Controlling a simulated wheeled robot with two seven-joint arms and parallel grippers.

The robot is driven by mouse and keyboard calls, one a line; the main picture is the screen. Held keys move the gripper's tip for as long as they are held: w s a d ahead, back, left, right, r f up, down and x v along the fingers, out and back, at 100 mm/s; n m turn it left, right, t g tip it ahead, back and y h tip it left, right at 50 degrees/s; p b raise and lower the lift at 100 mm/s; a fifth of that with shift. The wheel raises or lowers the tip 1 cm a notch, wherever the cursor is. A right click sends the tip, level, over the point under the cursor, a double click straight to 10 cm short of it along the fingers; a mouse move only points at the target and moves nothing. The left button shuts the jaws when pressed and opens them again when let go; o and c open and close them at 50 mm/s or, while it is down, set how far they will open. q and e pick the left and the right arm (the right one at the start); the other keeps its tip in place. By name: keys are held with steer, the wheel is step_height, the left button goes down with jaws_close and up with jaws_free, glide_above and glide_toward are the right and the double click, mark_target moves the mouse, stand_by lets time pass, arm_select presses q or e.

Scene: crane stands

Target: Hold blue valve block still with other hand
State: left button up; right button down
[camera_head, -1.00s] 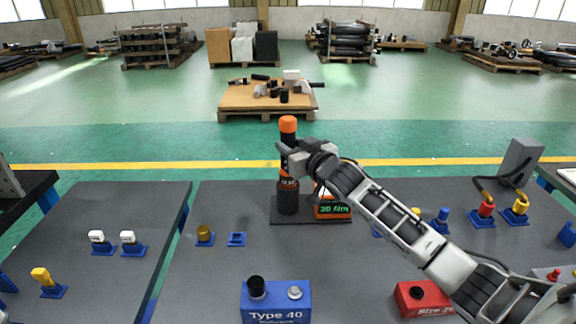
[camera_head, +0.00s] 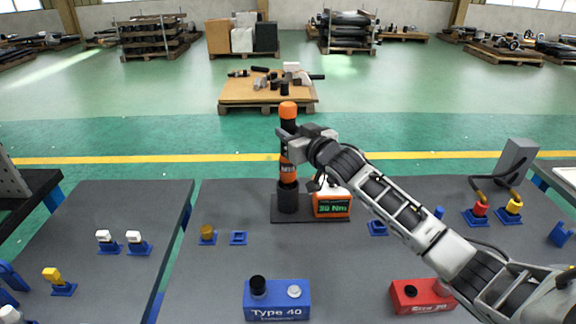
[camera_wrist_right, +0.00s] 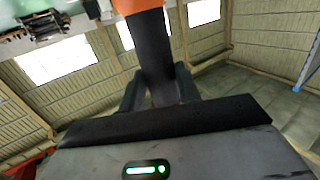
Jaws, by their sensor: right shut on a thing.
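The blue valve block (camera_head: 277,300), lettered "Type 40", stands on the grey table at the bottom middle of the head view. It has a black round port and a light grey knob on top. My right gripper (camera_head: 291,143) is shut on an orange and black torque tool (camera_head: 288,160), which also shows in the right wrist view (camera_wrist_right: 152,50). The tool is upright, its lower end at a black holder beside a box reading "20 Nm" (camera_head: 332,200). The right gripper is behind and well above the blue block, apart from it. My left gripper is not in view.
A red block (camera_head: 422,296) stands right of the blue one, near my right arm. Small blue bases with a brass part (camera_head: 207,234) and an empty socket (camera_head: 239,238) lie to the left. The table around the blue block is mostly clear.

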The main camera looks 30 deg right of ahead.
mark_target(285, 102)
steer(key=shift+r, duration=3.35)
stand_by(0.5)
